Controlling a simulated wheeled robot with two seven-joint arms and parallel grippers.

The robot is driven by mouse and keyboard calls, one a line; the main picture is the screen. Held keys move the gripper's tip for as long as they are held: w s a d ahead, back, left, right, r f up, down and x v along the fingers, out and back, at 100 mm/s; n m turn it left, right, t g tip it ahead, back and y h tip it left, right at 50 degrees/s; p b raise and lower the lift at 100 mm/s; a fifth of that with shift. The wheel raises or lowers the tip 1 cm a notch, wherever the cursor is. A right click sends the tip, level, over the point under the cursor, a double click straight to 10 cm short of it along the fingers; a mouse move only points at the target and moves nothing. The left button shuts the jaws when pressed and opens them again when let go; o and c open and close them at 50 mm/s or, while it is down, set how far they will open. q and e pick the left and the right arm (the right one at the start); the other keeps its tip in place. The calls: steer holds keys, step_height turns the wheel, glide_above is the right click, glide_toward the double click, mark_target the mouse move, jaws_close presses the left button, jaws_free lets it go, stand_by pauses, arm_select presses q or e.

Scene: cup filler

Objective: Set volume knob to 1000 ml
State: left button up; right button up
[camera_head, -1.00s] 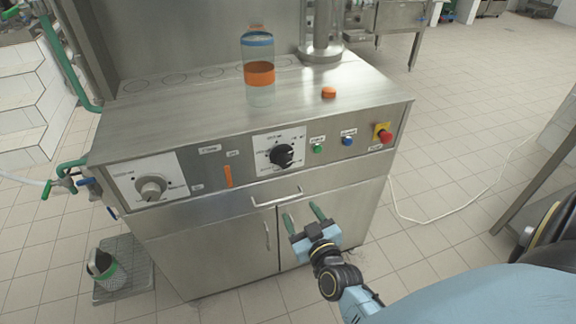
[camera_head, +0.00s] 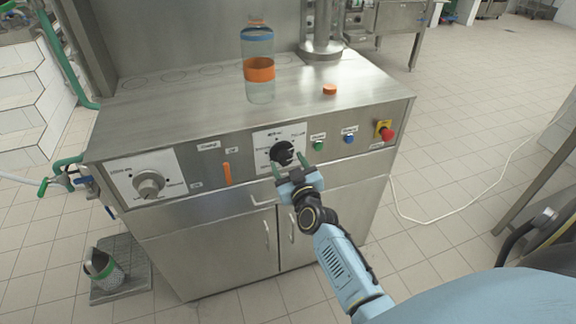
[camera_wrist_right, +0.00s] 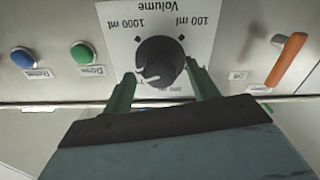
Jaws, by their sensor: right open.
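The volume knob (camera_head: 281,152) is black and sits on a white dial plate on the machine's front panel. In the right wrist view, upside down, the knob (camera_wrist_right: 158,60) has a white pointer mark toward the lower left of the picture. The printed "1000 ml" is at its upper left and "100 ml" at its upper right. My right gripper (camera_head: 289,164) is open, its green fingers reaching up to the knob from the front. In the wrist view the fingers (camera_wrist_right: 160,78) stand either side of the knob's lower part; contact cannot be told. My left gripper is not in view.
A silver knob (camera_head: 149,184) and orange lever (camera_head: 227,173) are left of the dial. Green (camera_head: 318,145) and blue (camera_head: 348,138) buttons and a red emergency stop (camera_head: 387,134) are right. A bottle (camera_head: 258,88) and orange cap (camera_head: 330,90) stand on the steel top.

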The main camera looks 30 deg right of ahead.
steer(key=shift+w+d, duration=0.1)
steer(key=shift+w, duration=0.15)
steer(key=shift+c, duration=0.7)
steer(key=c, duration=0.9)
steer(key=shift+o, duration=0.2)
